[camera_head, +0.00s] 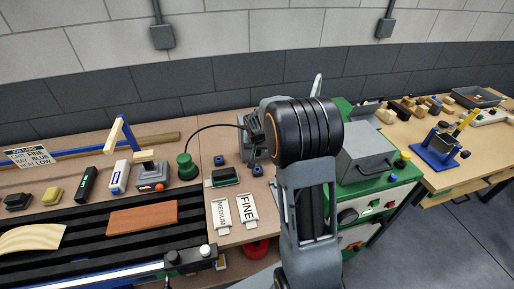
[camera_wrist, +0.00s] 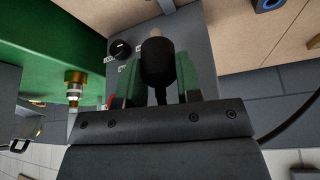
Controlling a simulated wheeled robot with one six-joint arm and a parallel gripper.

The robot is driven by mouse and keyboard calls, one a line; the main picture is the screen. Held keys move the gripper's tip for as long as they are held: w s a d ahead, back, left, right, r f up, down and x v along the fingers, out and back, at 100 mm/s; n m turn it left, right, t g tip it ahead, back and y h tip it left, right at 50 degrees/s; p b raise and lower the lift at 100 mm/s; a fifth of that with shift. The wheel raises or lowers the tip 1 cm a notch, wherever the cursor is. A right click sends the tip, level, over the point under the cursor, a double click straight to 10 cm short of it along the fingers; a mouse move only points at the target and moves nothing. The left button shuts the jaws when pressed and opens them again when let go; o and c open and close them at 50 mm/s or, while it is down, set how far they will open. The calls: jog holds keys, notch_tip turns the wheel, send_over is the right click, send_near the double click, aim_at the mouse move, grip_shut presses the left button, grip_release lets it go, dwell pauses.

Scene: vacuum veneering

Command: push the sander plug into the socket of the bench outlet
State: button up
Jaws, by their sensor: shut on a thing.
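In the wrist view, my gripper (camera_wrist: 163,78) is shut on the black sander plug (camera_wrist: 158,60), with a finger on each side. The plug's front end points at the grey face of what looks like the bench outlet (camera_wrist: 184,28). The plug covers the socket, so I cannot tell whether they touch or how deep it sits. In the head view, the grey outlet box (camera_head: 245,152) is partly hidden behind my arm. A black cord arcs from the green sander (camera_head: 187,167) to the dark gripper area beside the box. The plug itself is not clear there.
A black knob (camera_wrist: 121,49) is on the grey face left of the plug. A green machine (camera_wrist: 68,40) with a brass fitting (camera_wrist: 75,88) stands close on the left. In the head view, MEDIUM (camera_head: 221,215) and FINE (camera_head: 247,209) cards lie near the bench front.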

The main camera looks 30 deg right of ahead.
jog(key=shift+f+b, duration=0.1)
jog(key=shift+b, duration=0.2)
jog(key=b, duration=0.5)
send_over(257, 167)
jog(key=s, duration=0.1)
jog(key=shift+s+a+f, duration=0.1)
jog(key=shift+f, duration=1.35)
jog(key=shift+a+f, duration=0.1)
jog(key=shift+f, duration=1.3)
jog(key=shift+b, duration=0.55)
jog(key=shift+f+b, duration=1.45)
jog(key=o, duration=1.1)
jog(key=shift+r, duration=0.15)
jog(key=v, duration=1.3)
jog(key=shift+s+r, duration=0.1)
jog(key=shift+r, duration=0.25)
